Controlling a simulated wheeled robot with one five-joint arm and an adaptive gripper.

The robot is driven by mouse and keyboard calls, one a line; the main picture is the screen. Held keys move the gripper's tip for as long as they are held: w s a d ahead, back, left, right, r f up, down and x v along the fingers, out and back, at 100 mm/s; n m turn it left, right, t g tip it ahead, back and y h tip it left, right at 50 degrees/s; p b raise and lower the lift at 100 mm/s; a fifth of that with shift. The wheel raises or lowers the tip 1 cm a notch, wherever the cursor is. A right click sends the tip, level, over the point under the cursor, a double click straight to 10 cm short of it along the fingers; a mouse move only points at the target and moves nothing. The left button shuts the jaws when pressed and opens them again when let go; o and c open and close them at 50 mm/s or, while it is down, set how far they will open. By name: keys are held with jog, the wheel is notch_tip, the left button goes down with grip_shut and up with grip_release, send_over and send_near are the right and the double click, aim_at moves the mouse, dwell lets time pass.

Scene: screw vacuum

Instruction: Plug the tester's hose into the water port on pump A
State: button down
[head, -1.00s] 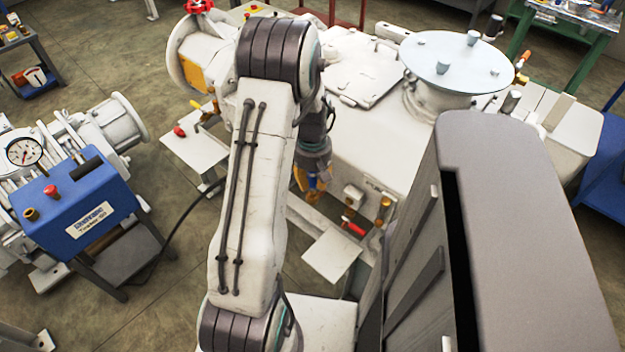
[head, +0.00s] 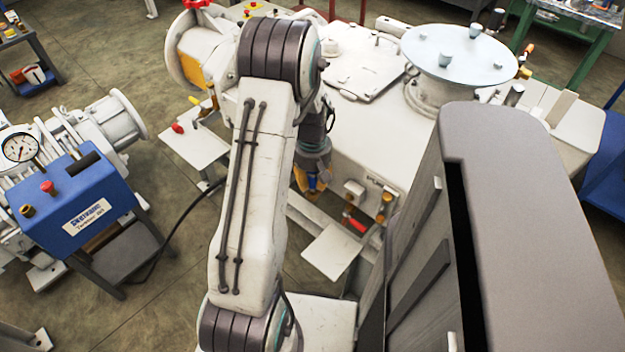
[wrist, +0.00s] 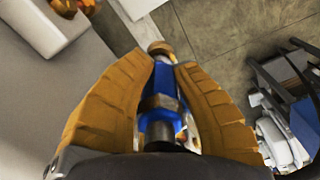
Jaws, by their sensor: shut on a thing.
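The blue tester (head: 75,200) with its gauge (head: 20,148) stands on a grey stand at the left. Its dark hose (head: 160,250) drops from behind the stand and runs along the floor until it passes behind my arm. My gripper (head: 313,182) is beside the white pump (head: 385,140), mostly hidden by my arm. In the wrist view, my orange fingers (wrist: 162,95) are shut on the blue hose end (wrist: 162,78), which has brass fittings and points away from the wrist. A brass fitting (head: 384,205) and a red-handled valve (head: 354,224) sit low on the pump's near side, right of my gripper.
A small white plate (head: 328,252) juts out below the valve. Another white plate (head: 190,150) with a red-handled valve (head: 178,128) is at the pump's left. A large grey body (head: 530,220) fills the right. Open floor (head: 165,195) lies between tester and pump.

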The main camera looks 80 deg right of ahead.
jog(key=shift+f+b, duration=0.4)
jog(key=shift+f, duration=0.1)
jog(key=c, duration=1.1)
grip_release()
jog(key=shift+o, duration=0.2)
notch_tip(320, 180, up, 12)
jog(key=shift+r, duration=0.1)
